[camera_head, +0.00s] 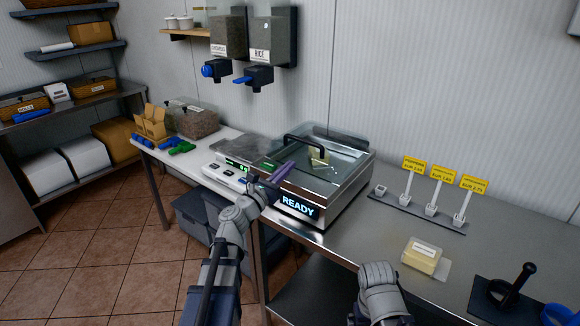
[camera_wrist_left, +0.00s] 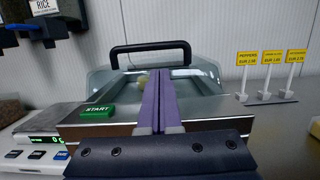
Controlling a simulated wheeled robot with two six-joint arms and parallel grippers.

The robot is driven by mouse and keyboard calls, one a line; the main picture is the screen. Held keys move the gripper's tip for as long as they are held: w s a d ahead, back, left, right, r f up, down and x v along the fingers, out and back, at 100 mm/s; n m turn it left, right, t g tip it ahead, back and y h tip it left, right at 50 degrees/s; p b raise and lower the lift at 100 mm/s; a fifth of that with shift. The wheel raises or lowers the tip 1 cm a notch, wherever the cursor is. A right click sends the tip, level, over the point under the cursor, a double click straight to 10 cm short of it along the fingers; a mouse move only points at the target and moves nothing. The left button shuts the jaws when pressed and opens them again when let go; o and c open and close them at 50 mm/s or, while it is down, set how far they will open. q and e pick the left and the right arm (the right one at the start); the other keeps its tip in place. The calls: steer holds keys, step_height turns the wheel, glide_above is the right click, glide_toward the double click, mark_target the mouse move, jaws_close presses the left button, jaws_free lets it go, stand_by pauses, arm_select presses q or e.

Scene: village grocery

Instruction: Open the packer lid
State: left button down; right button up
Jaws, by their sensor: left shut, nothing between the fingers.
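The packer (camera_head: 340,199) is a steel machine on the counter, with a lit READY display (camera_head: 297,206) on its front. Its clear lid (camera_head: 345,166) lies over the top and looks down; a black handle (camera_head: 305,148) arches above it. In the left wrist view the handle (camera_wrist_left: 150,47) stands just beyond the fingertips. A pale yellow item shows through the lid. My left gripper (camera_head: 287,168) has purple fingers pressed together, empty, above the packer's front left edge, apart from the handle. In the left wrist view the gripper (camera_wrist_left: 160,74) points at the lid. My right gripper is out of frame.
A scale (camera_head: 228,172) stands left of the packer. A green START button (camera_wrist_left: 97,110) is on the packer's front left. Price signs (camera_head: 443,178) stand in a rack to the right. A wrapped yellow block (camera_head: 422,256) and a black stand (camera_head: 510,290) are on the right counter.

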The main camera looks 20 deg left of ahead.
arm_select(q)
steer(key=r+p, duration=0.1)
glide_above(301, 172)
steer(key=shift+r, duration=0.2)
steer(key=shift+r, duration=0.1)
steer(key=r+p, duration=0.2)
steer(key=p, duration=0.2)
steer(key=w+r+g+p, duration=0.1)
steer(key=r+p, duration=0.2)
steer(key=p, duration=0.1)
steer(key=w+d+r+g+p, duration=0.1)
steer(key=r+p, duration=0.1)
steer(key=p, duration=0.2)
steer(key=shift+r+y+p, duration=0.3)
steer(key=shift+p, duration=0.1)
steer(key=w+d+r+g+y+p, duration=0.1)
steer(key=w+d+r+g+p, duration=0.3)
steer(key=w+r+p, duration=1.2)
steer(key=w+d+p, duration=0.5)
steer(key=w, duration=0.5)
steer(key=shift+d+f+t+p, duration=0.15)
steer(key=shift+f+t+p, duration=0.15)
steer(key=shift+f, duration=0.05)
steer(key=shift+r, duration=0.1)
